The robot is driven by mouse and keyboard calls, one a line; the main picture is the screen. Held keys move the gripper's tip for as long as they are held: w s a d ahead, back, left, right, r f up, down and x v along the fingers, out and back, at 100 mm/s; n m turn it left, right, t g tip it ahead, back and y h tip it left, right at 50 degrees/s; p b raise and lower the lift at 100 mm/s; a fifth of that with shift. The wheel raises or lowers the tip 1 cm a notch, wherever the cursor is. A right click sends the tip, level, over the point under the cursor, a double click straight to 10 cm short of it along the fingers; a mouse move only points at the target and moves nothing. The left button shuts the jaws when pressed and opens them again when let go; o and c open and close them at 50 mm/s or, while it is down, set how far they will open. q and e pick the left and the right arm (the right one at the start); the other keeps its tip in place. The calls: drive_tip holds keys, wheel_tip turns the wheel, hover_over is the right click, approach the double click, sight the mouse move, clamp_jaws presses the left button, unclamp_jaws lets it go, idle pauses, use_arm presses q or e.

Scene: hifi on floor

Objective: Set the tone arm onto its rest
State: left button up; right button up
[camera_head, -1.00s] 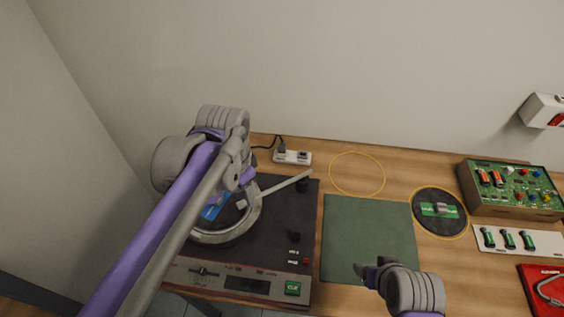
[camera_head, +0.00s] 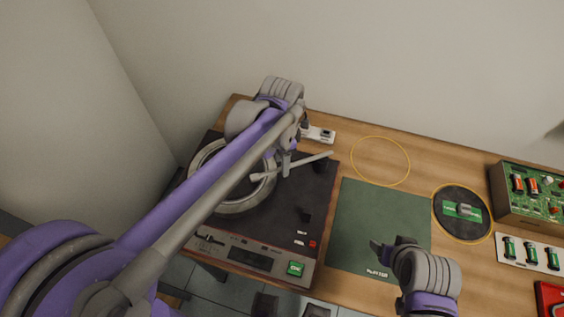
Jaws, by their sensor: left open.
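The turntable (camera_head: 272,228) is a dark deck with a grey front panel at the left of the bench. Its pale tone arm (camera_head: 313,159) slants from over the platter's right side up to the right, near a small black post (camera_head: 320,166). The ringed platter (camera_head: 245,207) is partly hidden by my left arm. My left gripper (camera_head: 286,166) is open, pointing down close to the tone arm; contact cannot be made out. My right gripper (camera_head: 380,249) is over the green mat, away from the turntable; its jaw gap is unclear.
A green mat (camera_head: 372,210) lies right of the turntable. A power strip (camera_head: 318,134) sits behind it. At the right are a round black pad (camera_head: 463,228) with a green part, a circuit board box (camera_head: 530,193) and a battery tray (camera_head: 525,250). The yellow-ringed patch is bare.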

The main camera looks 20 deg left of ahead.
use_arm(q)
drive_tip(key=shift+f, duration=0.5)
drive_tip(key=shift+c, duration=0.2)
clamp_jaws()
idle(1.0)
